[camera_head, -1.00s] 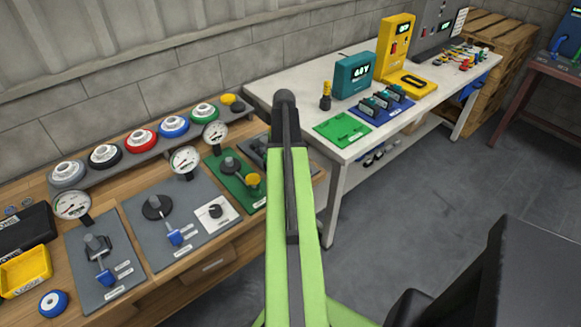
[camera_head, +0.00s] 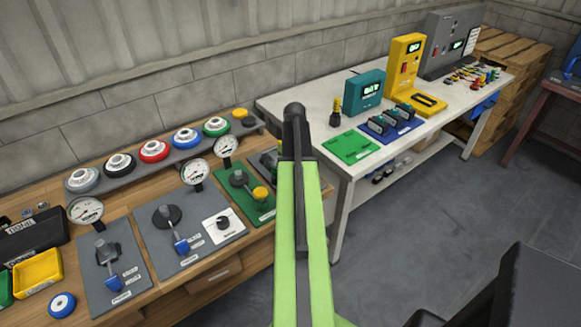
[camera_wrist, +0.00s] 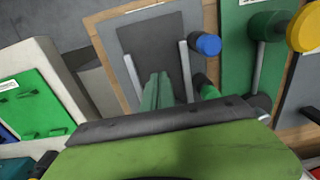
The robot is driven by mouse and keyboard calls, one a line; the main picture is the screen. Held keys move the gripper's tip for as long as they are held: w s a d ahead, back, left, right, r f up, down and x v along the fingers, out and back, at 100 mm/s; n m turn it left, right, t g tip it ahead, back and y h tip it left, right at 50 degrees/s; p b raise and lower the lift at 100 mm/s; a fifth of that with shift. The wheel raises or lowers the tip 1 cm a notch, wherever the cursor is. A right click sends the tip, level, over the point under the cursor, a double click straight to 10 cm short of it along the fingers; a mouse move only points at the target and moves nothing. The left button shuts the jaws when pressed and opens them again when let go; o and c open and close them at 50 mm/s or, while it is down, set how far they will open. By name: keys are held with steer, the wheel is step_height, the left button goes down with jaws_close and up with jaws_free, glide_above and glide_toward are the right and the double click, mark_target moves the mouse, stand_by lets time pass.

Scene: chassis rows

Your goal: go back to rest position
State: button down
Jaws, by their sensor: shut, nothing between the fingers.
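My green arm rises through the middle of the head view, and its dark end (camera_head: 295,125) is over the gap between the wooden bench and the white table. The fingers are not clearly visible there. In the wrist view my gripper (camera_wrist: 157,82) is shut, with its greenish fingers together and empty. It is over a dark grey panel (camera_wrist: 150,45) on the wooden bench. A blue knob (camera_wrist: 207,44) is just to the right of the fingers. How far the fingertips are above the panel is hard to tell.
The wooden bench (camera_head: 155,298) carries gauges, valves, a green panel (camera_head: 240,205) and a yellow bin (camera_head: 37,273). The white table (camera_head: 305,108) holds a green plate (camera_head: 350,147), a teal meter (camera_head: 365,92) and a yellow meter (camera_head: 404,60).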

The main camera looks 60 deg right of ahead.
step_height(320, 180, up, 8)
steer(key=p, duration=0.6)
steer(key=shift+w+r, duration=0.1)
steer(key=shift+w, duration=0.05)
steer(key=w+a+n, duration=0.3)
steer(key=w+a, duration=0.6)
steer(key=a, duration=0.6)
steer(key=w+a+n, duration=0.3)
steer(key=w+a, duration=0.6)
steer(key=a, duration=0.6)
steer(key=s+a+m, duration=0.1)
steer(key=s+a, duration=0.1)
steer(key=a, duration=0.9)
steer(key=s+a+m, duration=0.1)
steer(key=s+a, duration=0.1)
steer(key=a, duration=1)
steer(key=shift+a, duration=0.3)
